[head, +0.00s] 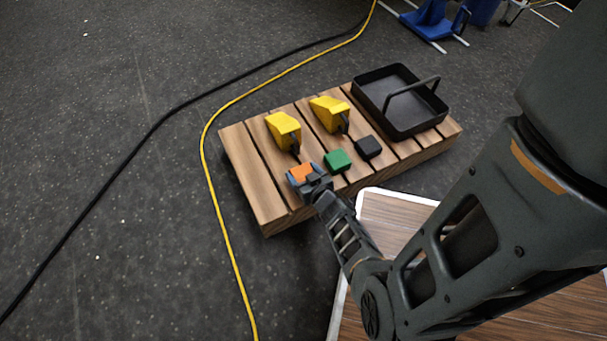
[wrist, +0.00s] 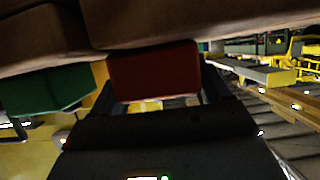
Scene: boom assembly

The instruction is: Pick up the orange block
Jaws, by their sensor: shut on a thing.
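The orange block (head: 301,172) is at the near edge of the slatted wooden table (head: 242,165) in the head view, between the fingers of my gripper (head: 306,175). My gripper is shut on it. In the wrist view the block looks dark red (wrist: 155,72), with a dark finger on each side. It shows right against the wood there; I cannot tell whether it rests on the table or is slightly raised. My gripper hides part of the block in the head view.
A green block (head: 338,160) sits just right of my gripper, and a black block (head: 369,147) beyond it. Two yellow pieces (head: 284,130) (head: 329,113) stand behind. A black handled tray (head: 400,128) takes the table's right end. The table's left end is bare.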

